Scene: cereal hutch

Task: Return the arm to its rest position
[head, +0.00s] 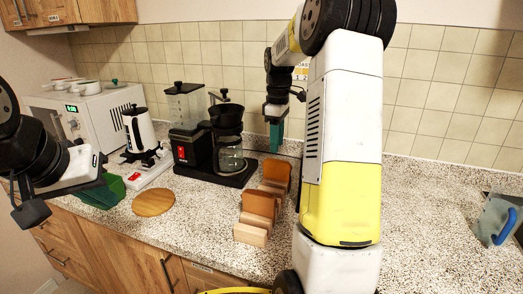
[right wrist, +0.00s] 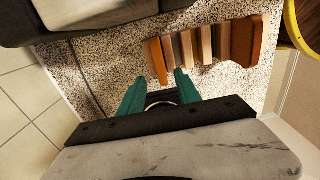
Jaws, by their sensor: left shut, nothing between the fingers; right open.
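My left gripper (head: 102,184) is at the left edge of the head view, shut and empty, low over the counter in front of the white appliances. My right arm fills the middle of the head view. My right gripper (head: 275,135) hangs above the counter near the back wall, to the right of the coffee maker. In the right wrist view the right gripper (right wrist: 158,82) has its teal fingers apart with nothing between them. A row of upright wooden boards (right wrist: 205,45) stands beyond the fingertips, and it also shows in the head view (head: 258,205).
A clear blue-handled container (head: 492,220) is at the far right. The counter right of my arm (head: 430,220) is mostly bare.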

